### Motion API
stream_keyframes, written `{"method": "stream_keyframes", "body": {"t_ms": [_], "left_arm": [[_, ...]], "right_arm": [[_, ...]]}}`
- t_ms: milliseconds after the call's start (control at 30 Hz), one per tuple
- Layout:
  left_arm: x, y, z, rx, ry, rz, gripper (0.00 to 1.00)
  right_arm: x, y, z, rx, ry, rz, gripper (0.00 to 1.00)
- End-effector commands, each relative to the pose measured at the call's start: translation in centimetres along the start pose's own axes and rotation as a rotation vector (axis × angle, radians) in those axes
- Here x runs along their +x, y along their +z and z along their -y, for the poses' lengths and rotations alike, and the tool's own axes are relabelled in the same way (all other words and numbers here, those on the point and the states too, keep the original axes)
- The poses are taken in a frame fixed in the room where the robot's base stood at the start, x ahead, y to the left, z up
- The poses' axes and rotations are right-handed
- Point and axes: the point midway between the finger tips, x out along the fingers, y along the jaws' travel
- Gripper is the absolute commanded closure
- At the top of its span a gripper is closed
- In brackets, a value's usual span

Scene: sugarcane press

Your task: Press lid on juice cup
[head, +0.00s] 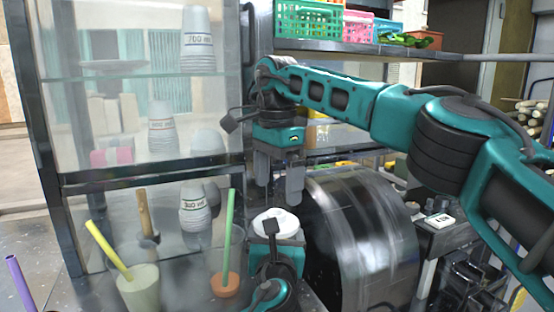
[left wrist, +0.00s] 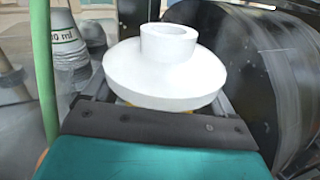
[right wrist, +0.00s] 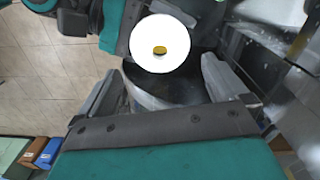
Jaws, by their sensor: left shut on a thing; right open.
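The white round lid (head: 272,224) sits on top of the juice cup at the lower middle of the head view. In the left wrist view the lid (left wrist: 165,72) is wide with a raised ring. In the right wrist view yellow juice shows through its centre hole (right wrist: 160,48). My left gripper (head: 277,240) is shut on the cup, whose body is mostly hidden under the lid. A bit of yellow shows below the rim. Whether the lid is fully seated cannot be told. My right gripper (head: 279,185) is open and empty, pointing down just above the lid.
A large dark metal drum (head: 362,235) stands right of the cup. A glass cabinet with stacked cups (head: 197,45) is on the left. A green stick (head: 229,235) and a pale pot (head: 140,288) stand nearby. A shelf with baskets (head: 308,20) is above.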

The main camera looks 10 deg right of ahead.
Motion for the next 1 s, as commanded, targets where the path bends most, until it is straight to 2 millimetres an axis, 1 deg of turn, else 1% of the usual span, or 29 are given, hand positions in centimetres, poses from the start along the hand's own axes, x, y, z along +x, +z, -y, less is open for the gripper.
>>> {"method": "stream_keyframes", "body": {"t_ms": [33,100,300,500,767,800,933,1000], "left_arm": [[0.0,-0.1,-0.1,0.002,0.002,-0.002,0.69],[0.0,-0.1,-0.1,0.002,0.002,-0.002,0.69],[0.0,-0.1,-0.1,0.002,0.002,-0.002,0.69],[0.0,-0.1,-0.1,0.002,0.001,-0.002,0.69],[0.0,-0.1,-0.1,0.002,0.001,-0.001,0.69],[0.0,-0.1,-0.1,0.002,0.001,-0.001,0.12],[0.0,-0.1,0.0,0.001,0.001,-0.001,0.00],[0.0,-0.1,0.0,0.001,0.001,-0.001,0.00]], "right_arm": [[-1.2,0.1,0.1,0.002,-0.004,-0.001,0.00],[-2.6,0.1,0.0,0.001,-0.004,0.001,0.00],[-4.5,0.0,0.0,0.001,0.000,0.000,0.00],[-5.2,0.0,0.0,0.000,0.001,0.000,0.00],[-5.2,0.0,0.0,-0.001,0.001,0.000,0.00],[-5.2,0.0,0.0,0.000,0.001,0.000,0.00],[-5.2,0.0,0.0,0.000,0.001,0.000,0.00],[-5.2,0.0,0.0,0.000,0.001,0.000,0.00]]}}
